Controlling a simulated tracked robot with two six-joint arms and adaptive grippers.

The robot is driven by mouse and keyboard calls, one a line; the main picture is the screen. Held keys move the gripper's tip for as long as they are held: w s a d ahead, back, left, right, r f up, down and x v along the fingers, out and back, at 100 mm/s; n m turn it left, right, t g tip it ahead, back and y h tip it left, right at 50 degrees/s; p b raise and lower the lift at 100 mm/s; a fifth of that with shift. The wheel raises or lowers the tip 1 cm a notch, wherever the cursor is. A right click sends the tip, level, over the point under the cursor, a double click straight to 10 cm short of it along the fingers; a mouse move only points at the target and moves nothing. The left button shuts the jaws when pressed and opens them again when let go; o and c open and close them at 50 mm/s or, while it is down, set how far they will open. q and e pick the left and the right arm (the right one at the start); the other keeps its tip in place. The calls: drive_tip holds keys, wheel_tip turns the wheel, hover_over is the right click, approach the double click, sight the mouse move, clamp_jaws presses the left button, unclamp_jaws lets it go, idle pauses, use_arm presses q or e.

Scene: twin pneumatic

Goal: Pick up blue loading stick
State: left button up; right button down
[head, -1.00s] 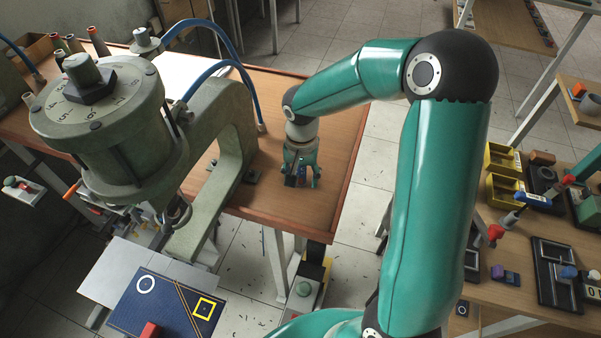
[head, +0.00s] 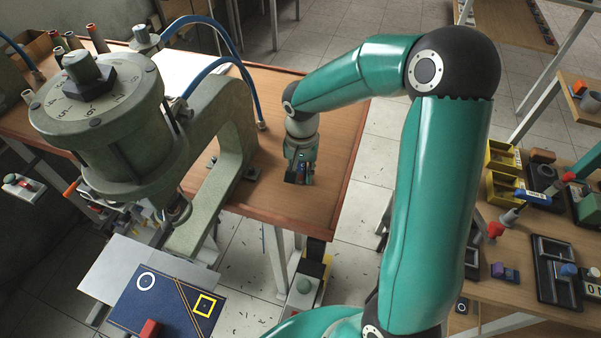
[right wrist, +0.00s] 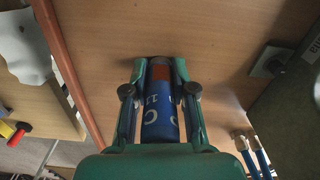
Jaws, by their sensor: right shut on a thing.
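The blue loading stick (right wrist: 158,115) is a blue cylinder with white letters and an orange-brown band near its far end. It lies between the fingers of my right gripper (right wrist: 159,88) in the right wrist view. In the head view my right gripper (head: 299,179) points down over the wooden table near its front right part, shut on the stick. Only a small dark-blue part of the stick (head: 301,171) shows there, the rest hidden by the fingers. I cannot tell whether the stick touches the table. My left gripper is not in view.
A large green press (head: 110,130) stands left of my right gripper, with blue hoses (head: 234,62) behind. The wooden table (head: 335,150) is bare around the gripper. A second table with yellow bins (head: 503,190) is at the right. A blue mat (head: 165,308) lies in front.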

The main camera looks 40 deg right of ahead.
wheel_tip(320, 180, up, 20)
drive_tip(key=shift+f+b, duration=0.15)
drive_tip(key=shift+b, duration=0.2)
